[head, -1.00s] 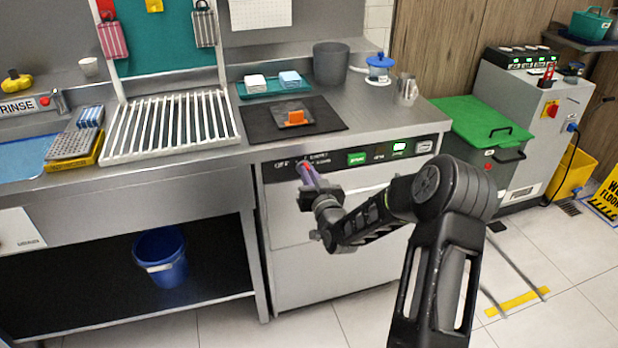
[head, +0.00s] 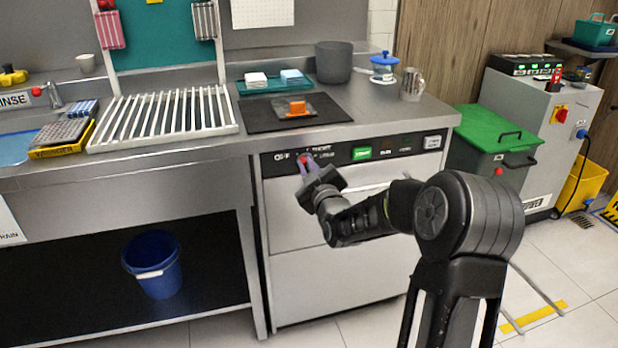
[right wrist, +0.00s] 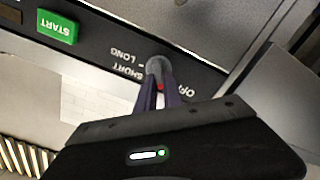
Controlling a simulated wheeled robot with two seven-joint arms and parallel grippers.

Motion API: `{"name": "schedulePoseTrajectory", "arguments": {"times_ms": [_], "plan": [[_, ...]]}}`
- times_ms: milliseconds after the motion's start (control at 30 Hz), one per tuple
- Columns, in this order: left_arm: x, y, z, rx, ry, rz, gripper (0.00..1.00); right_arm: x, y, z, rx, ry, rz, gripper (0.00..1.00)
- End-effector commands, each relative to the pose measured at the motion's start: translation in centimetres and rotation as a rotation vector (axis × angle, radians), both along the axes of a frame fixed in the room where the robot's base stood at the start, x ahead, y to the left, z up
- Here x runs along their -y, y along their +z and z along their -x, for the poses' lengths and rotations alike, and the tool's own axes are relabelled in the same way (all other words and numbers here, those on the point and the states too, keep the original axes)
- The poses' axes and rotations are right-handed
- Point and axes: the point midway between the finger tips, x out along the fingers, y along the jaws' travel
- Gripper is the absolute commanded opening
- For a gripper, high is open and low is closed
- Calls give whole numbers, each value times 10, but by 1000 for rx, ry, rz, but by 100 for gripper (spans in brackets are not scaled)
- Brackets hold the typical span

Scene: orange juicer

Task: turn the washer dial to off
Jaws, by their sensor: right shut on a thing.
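The washer (head: 325,240) is the light front under the counter, with a black control panel on top. Its dial (right wrist: 158,66) is a small grey knob with a red mark, near the printed words OFF, SHORT and LONG in the right wrist view. My right gripper (right wrist: 160,88) is shut on the dial, one purple finger on each side. In the head view my right gripper (head: 304,161) is at the panel's left part, near the OFF label, and mostly covers the dial. I cannot tell exactly which word the dial points to. My left gripper is not in view.
A lit green START button (head: 362,154) and a pale switch (head: 432,142) are further right on the panel. Above, a black mat (head: 262,118) holds an orange block. A blue bucket (head: 158,275) stands on the shelf to the left.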

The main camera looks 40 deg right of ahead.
Motion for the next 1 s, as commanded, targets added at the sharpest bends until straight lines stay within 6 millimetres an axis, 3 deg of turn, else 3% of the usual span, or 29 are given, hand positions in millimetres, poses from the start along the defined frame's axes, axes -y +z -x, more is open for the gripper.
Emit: {"name": "schedulePoseTrajectory", "arguments": {"times_ms": [200, 767, 800, 1000], "plan": [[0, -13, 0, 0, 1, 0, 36, -1, -2, 0, -33, -1, 93, 0], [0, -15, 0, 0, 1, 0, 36, -1, -1, 0, -47, 0, 132, 0], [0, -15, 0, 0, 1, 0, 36, -1, -1, 0, -47, 0, 132, 14], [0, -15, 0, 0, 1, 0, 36, -1, -1, 0, -47, 0, 131, 30]]}}
